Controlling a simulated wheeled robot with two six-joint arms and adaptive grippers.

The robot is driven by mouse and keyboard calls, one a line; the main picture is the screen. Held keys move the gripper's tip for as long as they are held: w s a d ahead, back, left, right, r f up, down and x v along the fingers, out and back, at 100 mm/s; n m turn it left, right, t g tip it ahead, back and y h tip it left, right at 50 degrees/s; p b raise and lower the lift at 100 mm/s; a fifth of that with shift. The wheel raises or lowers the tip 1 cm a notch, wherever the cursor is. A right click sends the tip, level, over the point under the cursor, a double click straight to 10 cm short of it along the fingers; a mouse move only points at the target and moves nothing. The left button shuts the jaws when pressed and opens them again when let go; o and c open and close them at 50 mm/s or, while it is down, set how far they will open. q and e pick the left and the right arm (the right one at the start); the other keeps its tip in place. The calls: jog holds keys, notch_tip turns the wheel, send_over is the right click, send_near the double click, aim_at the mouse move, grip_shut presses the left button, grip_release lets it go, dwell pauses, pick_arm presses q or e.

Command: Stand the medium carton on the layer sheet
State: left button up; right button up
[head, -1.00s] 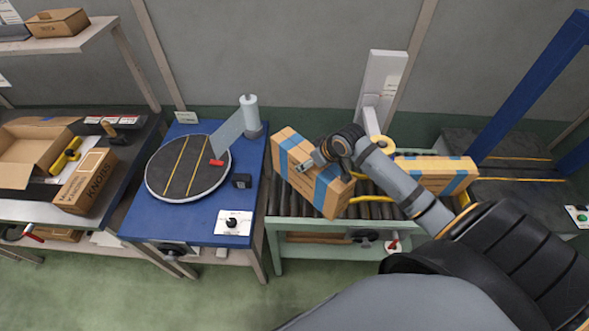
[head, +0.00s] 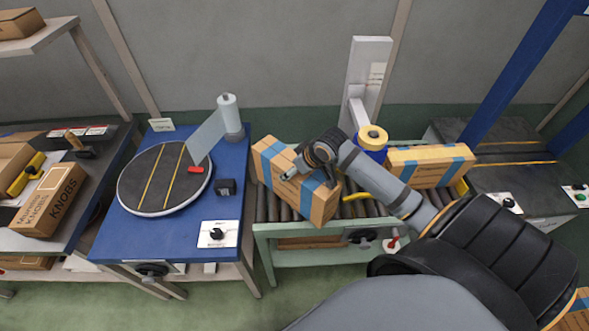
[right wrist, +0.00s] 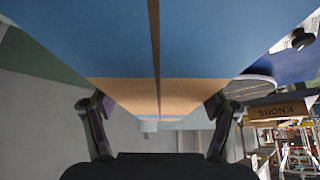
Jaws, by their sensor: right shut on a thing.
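A brown carton with blue tape bands (head: 318,205) is held by my right gripper (head: 291,176) over the left end of the roller conveyor. It sits at a slant to the rollers, and I cannot tell whether its underside touches them. In the right wrist view the carton's blue and brown face (right wrist: 125,60) fills the top, between the two fingers of the right gripper (right wrist: 160,120). Another blue-taped carton (head: 432,166) lies on the conveyor to the right. I cannot make out a layer sheet. My left gripper is not in view.
A blue table (head: 190,232) with a round turntable (head: 150,182) stands left of the conveyor (head: 275,218). A yellow-and-blue tape roll (head: 372,142) is behind my right arm. A KNOBS carton (head: 48,203) lies far left. Part of a taped carton (head: 577,318) shows at bottom right.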

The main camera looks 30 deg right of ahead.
jog(key=shift+a, duration=0.1)
jog(key=o, duration=1.8)
jog(key=shift+f, duration=0.15)
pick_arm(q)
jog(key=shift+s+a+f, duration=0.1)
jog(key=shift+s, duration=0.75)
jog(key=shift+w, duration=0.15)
pick_arm(e)
jog(key=p+v, duration=0.2)
jog(key=v, duration=0.4)
jog(key=shift+w+r, duration=0.1)
jog(key=shift+r, duration=0.1)
jog(key=p+v, duration=0.5)
jog(key=p, duration=0.2)
jog(key=shift+r, duration=0.35)
jog(key=shift+s+r+p, duration=0.15)
jog(key=shift+s+p, duration=0.2)
jog(key=shift+p, duration=0.1)
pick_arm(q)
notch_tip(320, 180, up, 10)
pick_arm(e)
jog(key=shift+o, duration=0.3)
